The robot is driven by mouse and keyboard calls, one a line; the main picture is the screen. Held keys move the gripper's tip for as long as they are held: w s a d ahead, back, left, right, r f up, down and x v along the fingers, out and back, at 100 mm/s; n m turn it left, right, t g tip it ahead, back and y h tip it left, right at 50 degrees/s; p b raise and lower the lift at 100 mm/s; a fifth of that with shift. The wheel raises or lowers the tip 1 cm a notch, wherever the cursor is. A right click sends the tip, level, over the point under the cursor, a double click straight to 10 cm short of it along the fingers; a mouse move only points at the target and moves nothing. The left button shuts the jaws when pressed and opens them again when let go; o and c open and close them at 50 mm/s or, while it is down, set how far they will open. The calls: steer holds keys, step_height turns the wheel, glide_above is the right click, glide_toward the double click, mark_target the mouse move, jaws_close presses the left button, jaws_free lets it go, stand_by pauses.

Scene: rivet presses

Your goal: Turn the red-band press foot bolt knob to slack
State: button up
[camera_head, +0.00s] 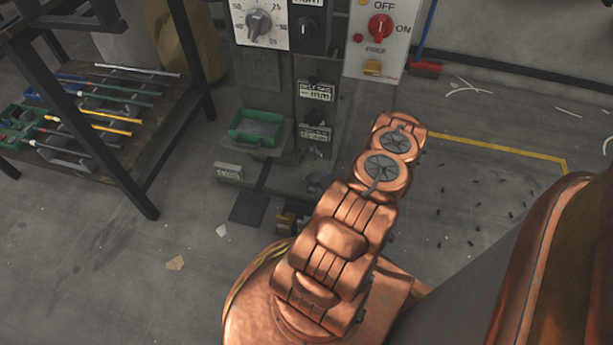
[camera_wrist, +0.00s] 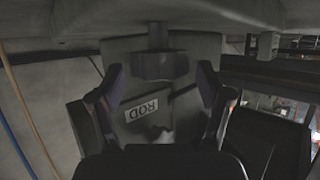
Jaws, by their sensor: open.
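A grey-green press column (camera_head: 270,85) stands at the top middle of the head view, with labelled plates low on its front. A small dark rounded part (camera_head: 315,182) shows by its base, partly beside my arm; I cannot tell whether it is the foot bolt knob. No red band is clearly visible. In the wrist view my gripper (camera_wrist: 160,105) is open, its two dark fingers apart. Nothing is held. My arm hides the gripper in the head view.
A dial (camera_head: 258,22) and a red OFF/ON switch (camera_head: 380,27) are above. A green tray (camera_head: 257,128) juts from the press; a dark pedal (camera_head: 248,208) lies below. A rack of rods (camera_head: 100,110) stands left.

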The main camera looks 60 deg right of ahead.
steer(key=shift+x, duration=0.8)
steer(key=shift+c, duration=0.2)
steer(key=c, duration=1.1)
steer(key=shift+d, duration=0.1)
